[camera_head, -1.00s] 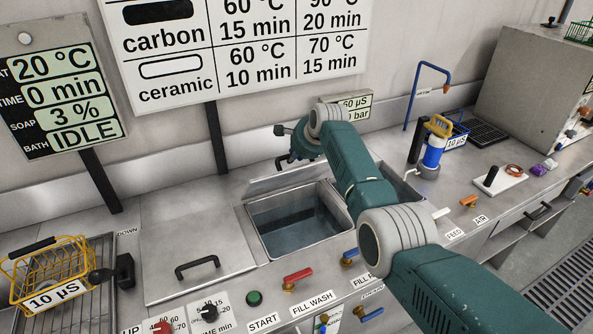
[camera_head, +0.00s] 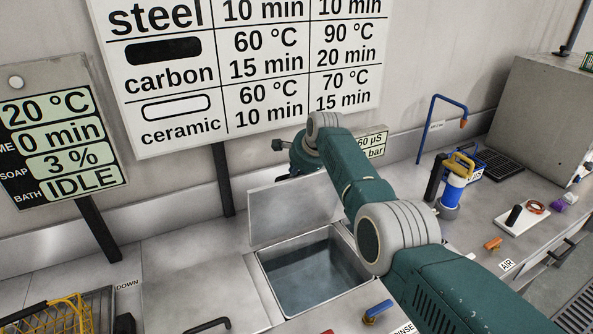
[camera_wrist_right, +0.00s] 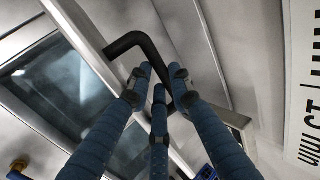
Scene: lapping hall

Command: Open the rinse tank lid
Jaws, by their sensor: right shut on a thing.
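The open steel tank (camera_head: 315,305) is at the centre of the head view, with clear liquid inside. Its lid (camera_head: 290,212) stands raised along the tank's back edge, its plain inner face towards me. My right arm reaches over the tank's right side and ends behind the lid, so the fingers are mostly hidden there. In the right wrist view my right gripper (camera_wrist_right: 158,95) is shut on the lid's black bar handle (camera_wrist_right: 135,43), with its blue fingers around the bar's lower leg. The tank also shows in that view (camera_wrist_right: 45,85). My left gripper is not in view.
A closed lid (camera_head: 190,290) with a black handle lies left of the tank. A yellow basket (camera_head: 55,315) sits at the lower left. A blue-and-white cylinder (camera_head: 452,188) and a blue tap (camera_head: 433,115) stand at the right. The wall is close behind the lid.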

